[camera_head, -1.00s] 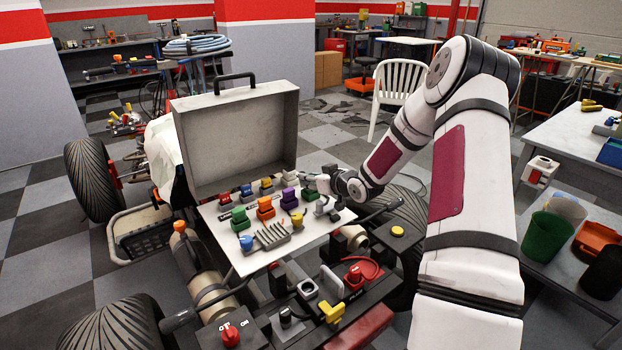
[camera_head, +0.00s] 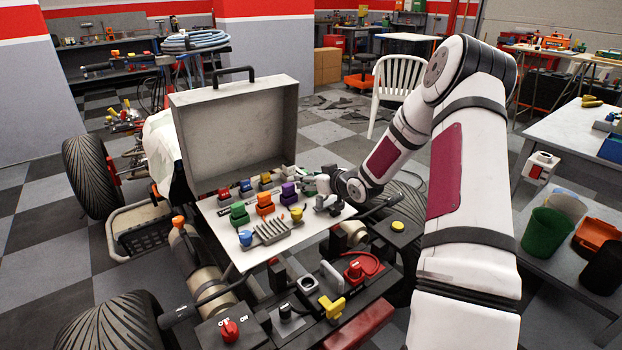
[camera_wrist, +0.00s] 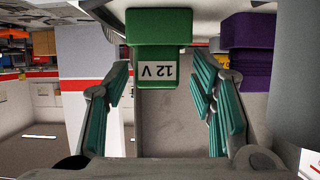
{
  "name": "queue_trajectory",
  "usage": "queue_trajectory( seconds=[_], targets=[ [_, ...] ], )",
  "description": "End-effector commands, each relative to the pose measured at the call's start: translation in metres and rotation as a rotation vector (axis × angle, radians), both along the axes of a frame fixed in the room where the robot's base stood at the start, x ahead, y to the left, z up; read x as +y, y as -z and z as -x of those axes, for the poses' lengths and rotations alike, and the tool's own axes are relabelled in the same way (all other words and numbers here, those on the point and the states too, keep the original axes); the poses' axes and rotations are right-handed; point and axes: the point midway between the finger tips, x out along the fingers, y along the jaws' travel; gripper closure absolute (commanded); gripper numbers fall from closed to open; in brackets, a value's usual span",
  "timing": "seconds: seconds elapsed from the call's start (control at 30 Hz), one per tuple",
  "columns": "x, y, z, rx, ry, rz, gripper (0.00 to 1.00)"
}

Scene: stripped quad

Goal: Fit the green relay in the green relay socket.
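The green relay (camera_wrist: 162,65), labelled "12 V", shows between my gripper's teal finger pads in the wrist view, with its label upside down. My gripper (camera_wrist: 160,82) is open around its narrow part. A small gap shows at the left finger, and the right finger is very close to the relay. In the head view my gripper (camera_head: 318,182) is over the right part of the white board (camera_head: 232,250), beside the purple relay (camera_head: 289,192). Another green piece (camera_head: 239,214) stands at the board's left. I cannot tell which piece is the green socket.
The purple relay stands close beside the right finger in the wrist view (camera_wrist: 247,65). An orange relay (camera_head: 265,204), a grey finned part (camera_head: 270,232) and blue and yellow knobs crowd the board. The open case lid (camera_head: 236,135) rises behind it.

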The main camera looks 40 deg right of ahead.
Motion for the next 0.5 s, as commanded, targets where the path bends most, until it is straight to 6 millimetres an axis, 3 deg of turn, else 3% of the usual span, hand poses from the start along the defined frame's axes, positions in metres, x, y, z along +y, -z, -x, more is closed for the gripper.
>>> queue_trajectory(
  seconds=[0.27,0.5],
  targets=[
    [-0.001,-0.004,0.007,-0.001,0.001,0.0,0.49],
    [-0.003,-0.02,0.047,-0.001,0.003,0.002,0.49]
  ],
)
